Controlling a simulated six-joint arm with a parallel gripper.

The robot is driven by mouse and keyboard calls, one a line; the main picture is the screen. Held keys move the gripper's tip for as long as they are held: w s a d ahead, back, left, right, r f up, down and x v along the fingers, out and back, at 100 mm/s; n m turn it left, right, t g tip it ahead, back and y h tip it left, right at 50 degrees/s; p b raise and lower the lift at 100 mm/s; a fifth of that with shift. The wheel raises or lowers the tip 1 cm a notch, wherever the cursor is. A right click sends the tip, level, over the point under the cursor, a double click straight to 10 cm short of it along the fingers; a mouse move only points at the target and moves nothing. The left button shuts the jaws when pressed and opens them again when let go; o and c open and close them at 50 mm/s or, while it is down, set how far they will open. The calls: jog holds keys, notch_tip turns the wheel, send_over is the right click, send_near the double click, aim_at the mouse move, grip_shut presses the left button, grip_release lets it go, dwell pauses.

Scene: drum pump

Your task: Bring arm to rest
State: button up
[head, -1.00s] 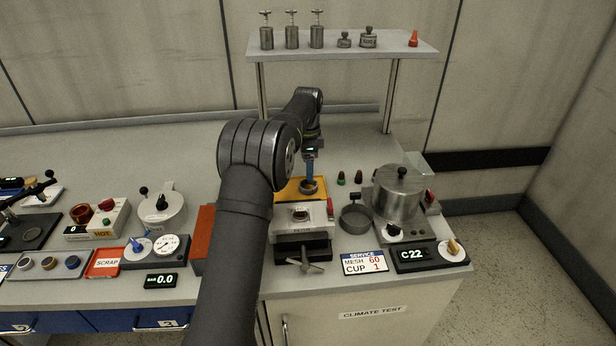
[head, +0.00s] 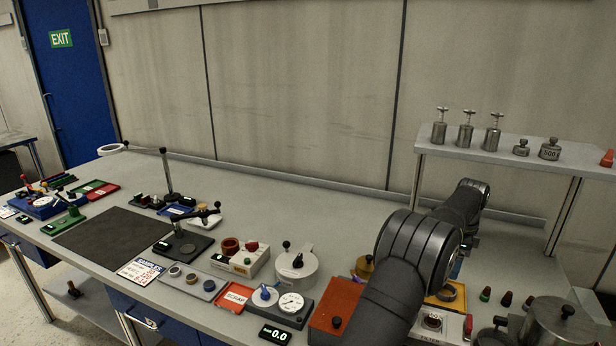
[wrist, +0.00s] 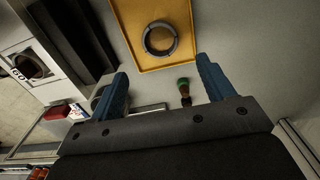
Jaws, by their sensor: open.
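My gripper (wrist: 166,88) shows in the wrist view with its two blue fingers spread wide and nothing between them. Below it is a yellow tray (wrist: 126,45) with a dark grey ring (wrist: 160,38) lying on it; the fingers are apart from the ring. In the head view my dark arm reaches over the right part of the bench, and the gripper is mostly hidden behind the arm. The yellow tray (head: 436,303) and the ring (head: 447,292) show just right of the arm.
A shelf (head: 520,152) with several metal weights stands behind the arm. A metal pot (head: 560,325) and small dark-capped pegs (head: 506,299) are at the right. An orange block (head: 335,305) is left of the arm. A dark mat (head: 112,240) lies on the left bench, whose back is clear.

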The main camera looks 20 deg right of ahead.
aim_at(447, 288)
notch_tip(447, 288, down, 10)
jog(key=shift+f, duration=0.2)
notch_tip(447, 288, up, 3)
jog(key=shift+r, duration=0.75)
